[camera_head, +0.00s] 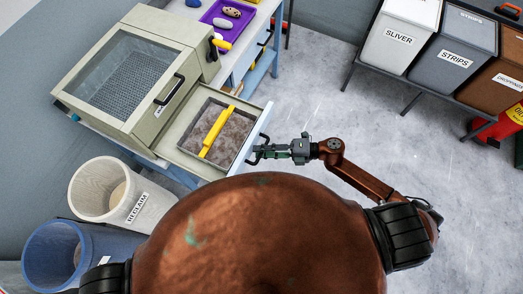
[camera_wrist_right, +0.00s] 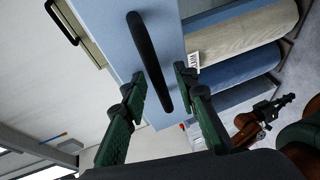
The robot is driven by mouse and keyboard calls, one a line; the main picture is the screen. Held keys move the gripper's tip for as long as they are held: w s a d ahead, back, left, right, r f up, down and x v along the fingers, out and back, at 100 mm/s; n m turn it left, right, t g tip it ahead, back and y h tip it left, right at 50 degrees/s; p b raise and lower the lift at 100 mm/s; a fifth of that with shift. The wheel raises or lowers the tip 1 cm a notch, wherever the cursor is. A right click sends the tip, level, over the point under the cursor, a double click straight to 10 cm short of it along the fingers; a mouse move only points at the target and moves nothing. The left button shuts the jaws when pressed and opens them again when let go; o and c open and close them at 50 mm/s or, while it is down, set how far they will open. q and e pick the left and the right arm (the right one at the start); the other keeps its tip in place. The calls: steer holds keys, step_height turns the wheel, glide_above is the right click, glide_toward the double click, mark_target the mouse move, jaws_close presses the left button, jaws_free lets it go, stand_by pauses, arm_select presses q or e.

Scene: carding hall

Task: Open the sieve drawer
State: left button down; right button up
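The sieve drawer (camera_head: 247,112) stands pulled out of the front of the cream machine (camera_head: 157,112). Its pale blue front shows in the wrist view (camera_wrist_right: 110,45). Grey-brown fibre waste and a yellow bar lie in it. The drawer's black bar handle (camera_wrist_right: 149,60) is on that front. My right gripper (camera_head: 262,151) is at the handle. In the wrist view its fingers (camera_wrist_right: 159,78) are apart, one on each side of the handle's near end, with gaps showing. My left gripper (camera_wrist_right: 272,106) shows small in the wrist view; its finger state is unclear.
A white RECLAIM bin (camera_head: 98,188) and a blue bin (camera_head: 45,255) stand left. A purple tray (camera_head: 235,12) holds several stones on the bench behind. SLIVER (camera_head: 392,52) and STRIPS (camera_head: 450,68) bins stand at the back right. Floor right of the drawer is clear.

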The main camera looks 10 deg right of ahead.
steer(key=v, duration=1.2)
stand_by(0.4)
